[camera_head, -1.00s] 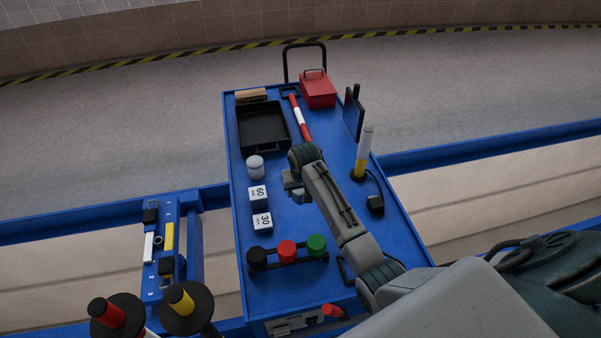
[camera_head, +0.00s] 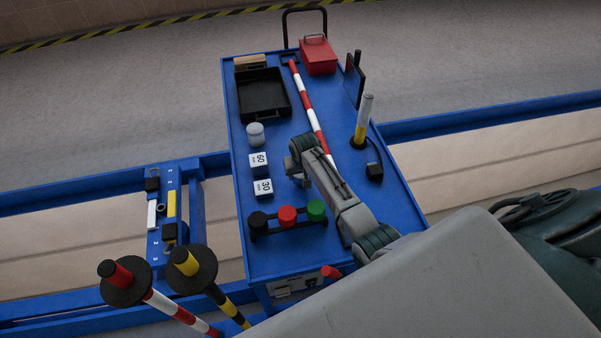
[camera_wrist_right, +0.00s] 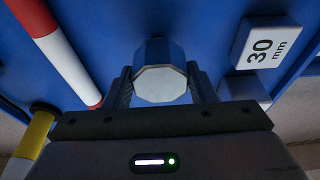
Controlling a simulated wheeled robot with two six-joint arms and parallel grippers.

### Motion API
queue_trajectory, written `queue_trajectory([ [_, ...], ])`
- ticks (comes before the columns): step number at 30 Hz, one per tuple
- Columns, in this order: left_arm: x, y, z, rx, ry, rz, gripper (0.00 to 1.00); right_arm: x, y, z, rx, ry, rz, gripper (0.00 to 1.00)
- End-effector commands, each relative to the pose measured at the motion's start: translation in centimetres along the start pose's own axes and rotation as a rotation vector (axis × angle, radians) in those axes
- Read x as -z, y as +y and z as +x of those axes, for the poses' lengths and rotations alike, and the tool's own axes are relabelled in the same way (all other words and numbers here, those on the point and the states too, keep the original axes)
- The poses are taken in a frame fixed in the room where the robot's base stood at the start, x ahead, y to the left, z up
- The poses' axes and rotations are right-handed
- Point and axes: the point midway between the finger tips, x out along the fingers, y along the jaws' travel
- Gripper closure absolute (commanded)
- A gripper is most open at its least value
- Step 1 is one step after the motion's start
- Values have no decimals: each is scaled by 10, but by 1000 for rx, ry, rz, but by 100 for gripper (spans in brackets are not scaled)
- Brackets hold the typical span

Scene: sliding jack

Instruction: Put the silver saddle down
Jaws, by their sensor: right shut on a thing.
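My right gripper (camera_head: 296,172) reaches over the blue cart, to the right of the white blocks. In the right wrist view its two fingers (camera_wrist_right: 161,88) are shut on the silver saddle (camera_wrist_right: 160,86), a piece with a pale octagonal end face. In the head view the arm hides the saddle. I cannot tell whether the saddle touches the blue cart top (camera_head: 219,212). My left gripper is not in view.
White blocks marked 60 (camera_head: 259,163) and 30 (camera_head: 263,188) stand left of the gripper, with a grey-white jar (camera_head: 255,134) behind. Black, red (camera_head: 287,217) and green knobs stand in front.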

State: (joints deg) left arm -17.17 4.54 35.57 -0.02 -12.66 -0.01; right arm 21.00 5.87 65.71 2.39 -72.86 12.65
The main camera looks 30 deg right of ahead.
Motion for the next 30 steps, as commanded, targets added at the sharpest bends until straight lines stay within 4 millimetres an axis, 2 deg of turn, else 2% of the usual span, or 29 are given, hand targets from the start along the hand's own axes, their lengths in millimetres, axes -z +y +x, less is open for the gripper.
queue_trajectory([
  [1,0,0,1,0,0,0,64,0,0,1,0,-1,0,47],
  [4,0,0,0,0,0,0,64,0,0,1,0,-1,0,28],
  [12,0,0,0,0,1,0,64,0,0,0,0,0,0,27],
  [17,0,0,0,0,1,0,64,0,0,-8,0,0,0,27],
  [20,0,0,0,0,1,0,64,1,0,-23,1,3,0,27],
  [30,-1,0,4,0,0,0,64,1,0,-90,0,4,0,27],
])
